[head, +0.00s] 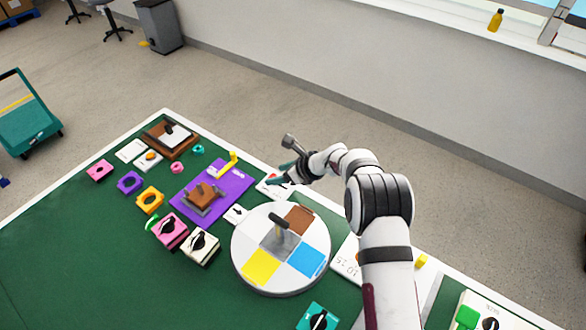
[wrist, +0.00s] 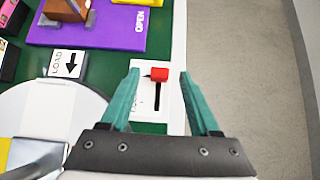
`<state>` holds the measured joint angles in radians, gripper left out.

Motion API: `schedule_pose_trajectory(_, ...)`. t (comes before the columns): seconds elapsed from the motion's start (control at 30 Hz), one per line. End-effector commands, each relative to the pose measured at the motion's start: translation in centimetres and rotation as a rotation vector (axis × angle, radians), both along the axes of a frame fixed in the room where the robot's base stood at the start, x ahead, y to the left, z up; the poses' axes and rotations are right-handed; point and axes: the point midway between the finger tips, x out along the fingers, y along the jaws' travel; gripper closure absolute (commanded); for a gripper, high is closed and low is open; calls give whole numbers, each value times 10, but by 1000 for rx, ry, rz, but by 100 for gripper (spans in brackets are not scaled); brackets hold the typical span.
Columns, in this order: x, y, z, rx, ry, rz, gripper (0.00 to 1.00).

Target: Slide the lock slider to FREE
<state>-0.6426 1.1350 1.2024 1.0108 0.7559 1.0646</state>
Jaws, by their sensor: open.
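The lock slider is a small red knob (wrist: 158,74) at the far end of a black slot on a white plate (wrist: 146,104) in the wrist view. Its labels are too small or hidden to read. In the head view the plate (head: 268,188) lies partly hidden under my gripper, near the table's back edge. My gripper (wrist: 157,76) is open, with teal fingers on either side of the red knob in the picture. I see no contact, and the height above the knob is hard to tell. In the head view my gripper (head: 282,172) is above the plate.
A round turntable (head: 262,268) with coloured sectors and a grey handle stands beside the plate. A purple board (head: 228,186) marked OPEN and a LOAD arrow card (wrist: 67,63) lie near. Several rotary switches (head: 200,245) stand left. The table's white edge (wrist: 178,40) runs close by.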

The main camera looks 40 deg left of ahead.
Motion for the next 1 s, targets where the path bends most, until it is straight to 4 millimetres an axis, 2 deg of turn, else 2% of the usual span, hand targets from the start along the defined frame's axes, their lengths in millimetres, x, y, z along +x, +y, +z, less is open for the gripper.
schedule_pose_trajectory(0.2, 1, -49, 51, 3, -3, -3, 38)
schedule_pose_trajectory(0.4, 1, -83, 84, 2, -3, -1, 38)
schedule_pose_trajectory(0.6, 0, -94, 94, 1, -1, 1, 38)
schedule_pose_trajectory(1.0, 0, -95, 97, 0, -6, 6, 38)
